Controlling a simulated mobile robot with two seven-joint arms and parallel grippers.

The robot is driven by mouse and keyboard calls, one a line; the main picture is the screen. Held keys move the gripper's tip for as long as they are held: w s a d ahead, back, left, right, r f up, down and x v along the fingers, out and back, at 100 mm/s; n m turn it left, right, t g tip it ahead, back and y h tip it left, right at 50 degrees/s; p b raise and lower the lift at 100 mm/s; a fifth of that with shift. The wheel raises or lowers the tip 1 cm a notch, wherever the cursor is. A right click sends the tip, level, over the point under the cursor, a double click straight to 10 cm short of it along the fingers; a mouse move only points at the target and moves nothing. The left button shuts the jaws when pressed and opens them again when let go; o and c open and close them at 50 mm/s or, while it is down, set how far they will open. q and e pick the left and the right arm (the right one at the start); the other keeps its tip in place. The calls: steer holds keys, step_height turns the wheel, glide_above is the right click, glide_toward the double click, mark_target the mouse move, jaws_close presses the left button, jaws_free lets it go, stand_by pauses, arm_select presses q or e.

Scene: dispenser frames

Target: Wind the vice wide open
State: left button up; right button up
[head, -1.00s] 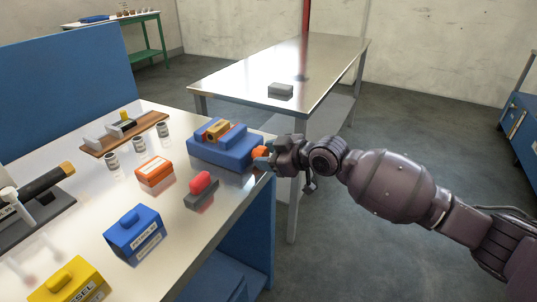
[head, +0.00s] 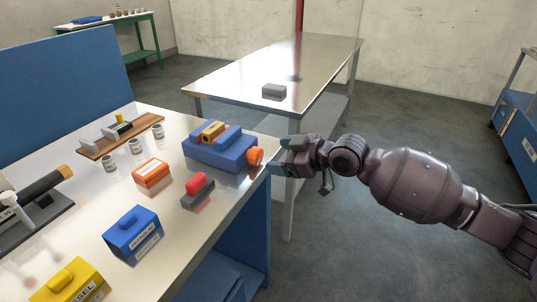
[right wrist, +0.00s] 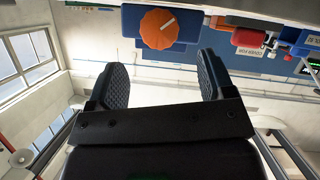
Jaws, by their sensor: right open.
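The vice is a blue block (head: 222,150) with raised blue jaws near the right edge of the workbench. An orange and yellow piece (head: 212,131) sits between the jaws. The vice's orange round handle (head: 255,156) faces right, toward my right gripper. In the right wrist view the orange handle (right wrist: 159,28) shows a pale line mark, beyond the fingertips. My right gripper (head: 278,156) is open and empty, a short way right of the handle and apart from it. Its two fingers also show in the right wrist view (right wrist: 160,75). My left gripper is not in view.
On the workbench (head: 185,226) are an orange box (head: 152,174), a grey block with a red top (head: 198,190), a blue box (head: 133,235), a yellow box (head: 72,282) and small jars. A metal table (head: 235,75) with a grey block (head: 274,91) stands behind.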

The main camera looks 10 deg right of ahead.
steer(key=shift+v, duration=2.3)
